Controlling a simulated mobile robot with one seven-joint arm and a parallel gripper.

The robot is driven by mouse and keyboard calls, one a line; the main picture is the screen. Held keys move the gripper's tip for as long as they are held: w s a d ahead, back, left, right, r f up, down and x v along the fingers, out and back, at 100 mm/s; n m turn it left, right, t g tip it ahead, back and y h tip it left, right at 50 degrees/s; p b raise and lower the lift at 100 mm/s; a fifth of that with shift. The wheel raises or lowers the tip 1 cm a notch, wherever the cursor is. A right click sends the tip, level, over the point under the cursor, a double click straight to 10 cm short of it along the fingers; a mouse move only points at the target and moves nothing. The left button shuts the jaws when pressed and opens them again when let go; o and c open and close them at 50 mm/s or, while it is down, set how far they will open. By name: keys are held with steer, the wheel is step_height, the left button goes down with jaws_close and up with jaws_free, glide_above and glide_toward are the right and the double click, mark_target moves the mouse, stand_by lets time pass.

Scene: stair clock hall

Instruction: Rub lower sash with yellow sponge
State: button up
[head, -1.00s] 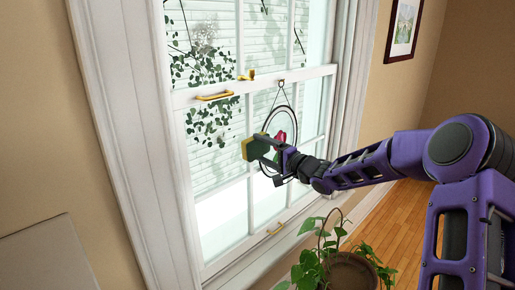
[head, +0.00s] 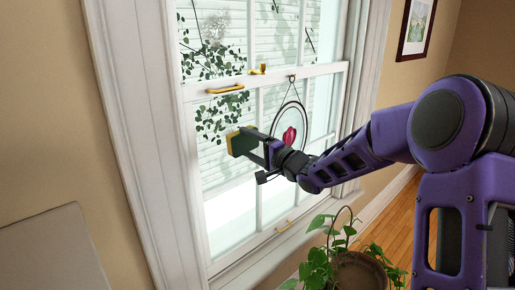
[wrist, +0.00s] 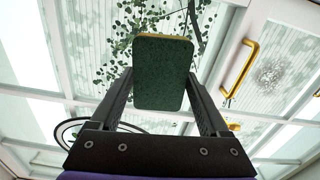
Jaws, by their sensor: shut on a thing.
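The yellow sponge, with a dark green face (wrist: 162,75), is held between the two fingers of my gripper (wrist: 160,95). In the head view the sponge (head: 240,141) is in front of the lower sash (head: 228,178), left of my gripper (head: 262,151). The lower sash is a white frame with several panes and a brass handle (head: 225,89) on its top rail. The sponge is close to the panes; I cannot tell whether it touches them. Its far side is hidden in the wrist view.
A round hanging ornament with a red flower (head: 289,135) hangs before the sash, just behind my gripper. A potted plant (head: 352,268) stands below right.

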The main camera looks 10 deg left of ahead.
mark_target(233, 128)
steer(key=b+x, duration=0.2)
steer(key=x, duration=0.4)
stand_by(0.3)
steer(key=shift+p+x, duration=0.4)
steer(key=shift+x, duration=0.55)
stand_by(0.6)
steer(key=shift+w+d+r+p, duration=0.2)
steer(key=shift+d+r+p, duration=0.05)
steer(key=shift+p, duration=0.35)
steer(key=shift+w+d+p, duration=0.5)
steer(key=shift+p, duration=0.35)
steer(key=shift+w+d+f, duration=0.15)
steer(key=shift+w+d, duration=0.45)
steer(key=shift+w, duration=0.15)
steer(key=shift+a, duration=0.15)
